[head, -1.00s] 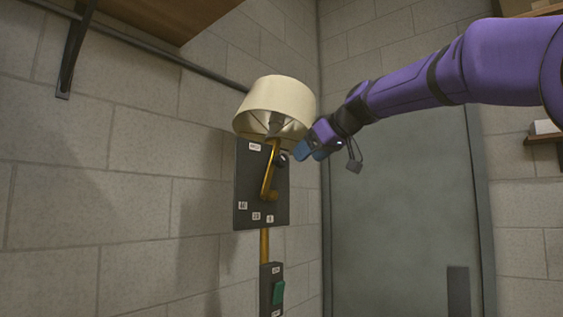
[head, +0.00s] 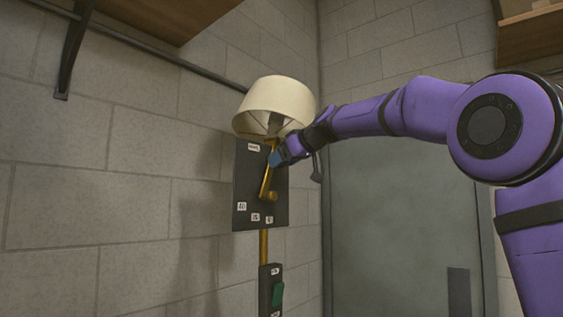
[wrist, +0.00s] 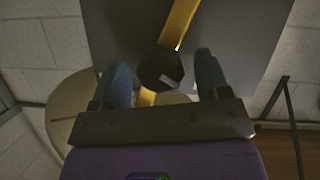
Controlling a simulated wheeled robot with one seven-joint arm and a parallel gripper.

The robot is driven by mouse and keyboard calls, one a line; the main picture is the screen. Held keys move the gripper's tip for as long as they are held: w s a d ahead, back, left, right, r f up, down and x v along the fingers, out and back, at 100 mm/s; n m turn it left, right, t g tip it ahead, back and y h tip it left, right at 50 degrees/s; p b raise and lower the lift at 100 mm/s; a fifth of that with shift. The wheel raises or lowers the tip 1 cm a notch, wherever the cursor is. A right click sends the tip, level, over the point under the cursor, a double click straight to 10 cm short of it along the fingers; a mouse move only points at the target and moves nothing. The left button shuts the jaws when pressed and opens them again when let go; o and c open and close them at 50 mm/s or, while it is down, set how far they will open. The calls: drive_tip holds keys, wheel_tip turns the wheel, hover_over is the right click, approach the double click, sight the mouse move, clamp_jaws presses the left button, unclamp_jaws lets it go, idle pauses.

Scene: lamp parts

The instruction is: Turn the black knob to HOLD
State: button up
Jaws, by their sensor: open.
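The black knob (wrist: 160,68) shows in the wrist view with a pale mark on its face. It lies between the two blue fingers of my gripper (wrist: 163,64), with a gap on both sides. In the head view my gripper (head: 276,158) is at the upper right of the dark wall panel (head: 246,185), and it hides the knob there. Small white labels sit on the panel: one at the top (head: 254,148) and several lower down (head: 242,206). Their print is too small to read surely, so I cannot tell which is HOLD.
A brass lamp arm (head: 265,184) crosses the panel close to my gripper. A cream lampshade (head: 275,102) hangs just above. Below, a brass tube (head: 264,246) leads to a box with a green switch (head: 277,293). A grey door (head: 395,230) is at the right.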

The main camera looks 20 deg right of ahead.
drive_tip(key=shift+w+a+f, duration=0.2)
drive_tip(key=shift+w+a, duration=0.05)
drive_tip(key=shift+w, duration=0.15)
drive_tip(key=c, duration=0.9)
